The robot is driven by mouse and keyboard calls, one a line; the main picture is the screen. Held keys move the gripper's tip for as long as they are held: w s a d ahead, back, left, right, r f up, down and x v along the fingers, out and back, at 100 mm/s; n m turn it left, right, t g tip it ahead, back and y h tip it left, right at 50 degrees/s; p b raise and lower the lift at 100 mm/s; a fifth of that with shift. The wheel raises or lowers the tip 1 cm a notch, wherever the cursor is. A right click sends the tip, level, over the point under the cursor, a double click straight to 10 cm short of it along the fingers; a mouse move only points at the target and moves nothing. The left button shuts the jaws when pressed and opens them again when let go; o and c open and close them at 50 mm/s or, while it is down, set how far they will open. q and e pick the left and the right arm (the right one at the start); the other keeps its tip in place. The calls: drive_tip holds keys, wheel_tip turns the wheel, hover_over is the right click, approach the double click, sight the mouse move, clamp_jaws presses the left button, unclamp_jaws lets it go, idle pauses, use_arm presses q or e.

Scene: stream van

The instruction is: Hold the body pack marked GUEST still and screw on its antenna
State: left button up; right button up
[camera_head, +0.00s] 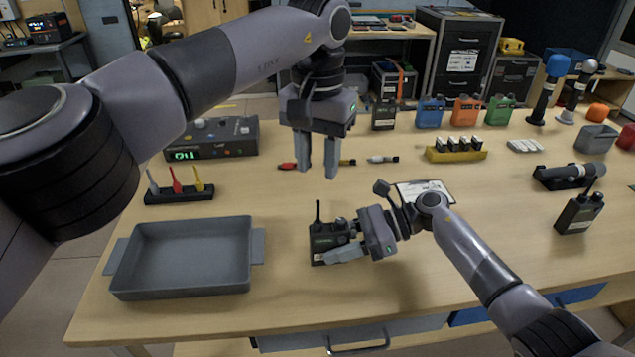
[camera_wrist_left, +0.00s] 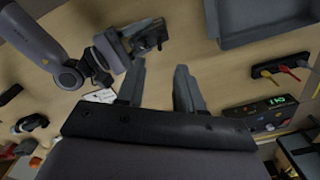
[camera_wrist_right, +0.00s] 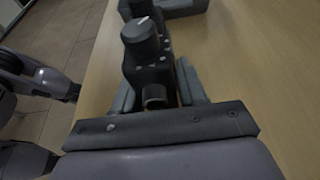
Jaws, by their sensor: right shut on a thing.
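A dark body pack (camera_head: 324,238) stands on the table with a thin dark stalk on its top. Its lettering is too small to read. My right gripper (camera_head: 345,248) is shut on the pack from the right. My left gripper (camera_head: 318,158) is open and empty above the table, behind the held pack. Grey, red and yellow antenna-like pieces stand in a black rack (camera_head: 180,197) at the left.
A grey tray (camera_head: 180,288) lies at the front left, below a control box (camera_head: 215,138). Another body pack (camera_head: 578,213) stands at the right. Small pieces, one red (camera_head: 287,166), lie behind my left gripper. A yellow holder (camera_head: 456,155) and coloured packs stand further back.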

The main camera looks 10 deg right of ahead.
drive_tip(key=o, duration=1.3)
use_arm(q)
drive_tip(key=shift+r, duration=0.75)
